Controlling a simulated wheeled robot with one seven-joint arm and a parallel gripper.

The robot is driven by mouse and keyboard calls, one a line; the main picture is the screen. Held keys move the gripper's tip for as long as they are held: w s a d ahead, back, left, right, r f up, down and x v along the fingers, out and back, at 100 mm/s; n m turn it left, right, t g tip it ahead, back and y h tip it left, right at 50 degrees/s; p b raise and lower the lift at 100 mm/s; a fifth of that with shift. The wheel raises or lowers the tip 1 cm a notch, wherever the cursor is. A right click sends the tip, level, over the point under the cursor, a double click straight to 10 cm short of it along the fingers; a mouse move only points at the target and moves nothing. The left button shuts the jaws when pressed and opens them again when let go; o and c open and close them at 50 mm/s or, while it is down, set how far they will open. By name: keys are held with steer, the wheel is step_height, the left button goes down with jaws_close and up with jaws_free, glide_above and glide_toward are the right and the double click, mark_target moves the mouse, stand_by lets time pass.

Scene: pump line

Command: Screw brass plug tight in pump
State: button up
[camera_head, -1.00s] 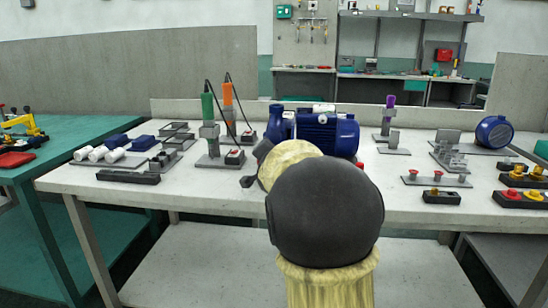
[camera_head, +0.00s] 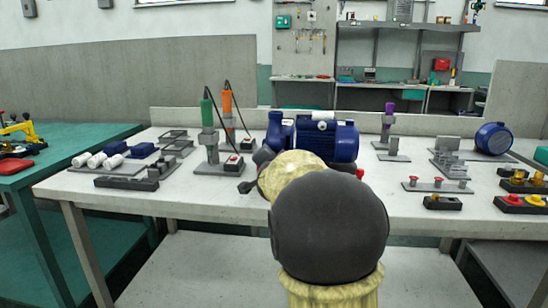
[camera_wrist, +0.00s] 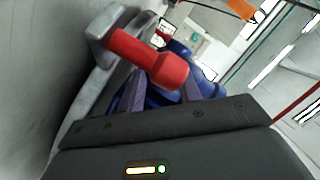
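The blue pump (camera_head: 327,140) with its ribbed motor stands on the white table, behind my arm. My gripper (camera_wrist: 168,88) shows only in the wrist view, with two dark fingers set apart and blue pump parts beyond them. A red cylinder (camera_wrist: 150,58) with a grey end lies across the view between the fingers. I cannot tell whether they grip it. In the head view my arm hides the gripper, and a small red piece (camera_head: 360,173) shows beside the pump. A small brass-coloured piece (camera_head: 435,197) sits in a black block at right; I cannot confirm it is the plug.
Green- and orange-handled tools (camera_head: 208,120) with cables stand left of the pump. A purple-topped tool (camera_head: 389,112), a plate with red-topped pins (camera_head: 437,187) and a blue motor (camera_head: 494,138) stand at right. Bare tabletop (camera_head: 200,205) lies along the front left.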

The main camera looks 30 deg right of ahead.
steer(key=shift+d+r, duration=0.1)
steer(key=shift+r, duration=0.05)
stand_by(0.3)
steer(key=shift+w, duration=0.1)
jaws_close()
steer(key=shift+b, duration=0.5)
jaws_free()
steer(key=shift+m, duration=0.3)
steer(key=shift+r+p, duration=0.25)
steer(key=shift+p, duration=0.75)
steer(key=n+p, duration=0.3)
steer(key=p, duration=0.2)
steer(key=shift+g, duration=0.3)
steer(key=shift+f, duration=0.2)
